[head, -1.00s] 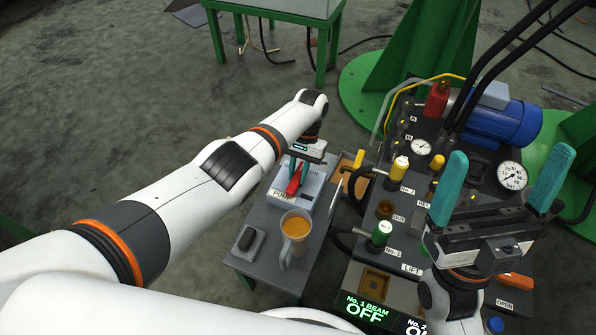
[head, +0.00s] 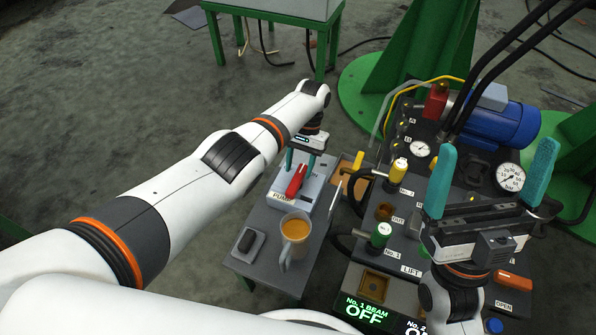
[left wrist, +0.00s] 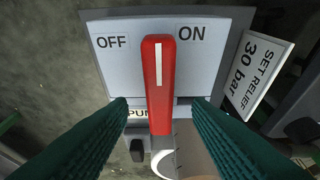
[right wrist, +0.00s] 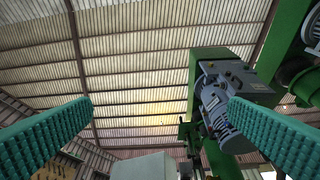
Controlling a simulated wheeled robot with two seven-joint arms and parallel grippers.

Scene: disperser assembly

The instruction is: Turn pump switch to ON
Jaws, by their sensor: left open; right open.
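The pump switch is a red lever (left wrist: 158,88) with a white stripe, on a light grey box (left wrist: 205,72) marked OFF, ON and PUMP. In the left wrist view the lever stands nearly straight, its top between the OFF and ON labels. It also shows in the head view (head: 296,180). My left gripper (left wrist: 163,125) is open, with one teal finger on each side of the lever's lower part; I cannot tell whether either touches it. My right gripper (head: 492,180) is open and empty, raised over the right panel, fingers pointing up.
A mug (head: 295,238) with an orange-brown drink stands in front of the switch box, with a dark block (head: 249,241) beside it. The hydraulic panel with valves, gauges (head: 511,176) and a blue motor (head: 500,125) is at right. A sign reads SET RELIEF 30 bar (left wrist: 252,75).

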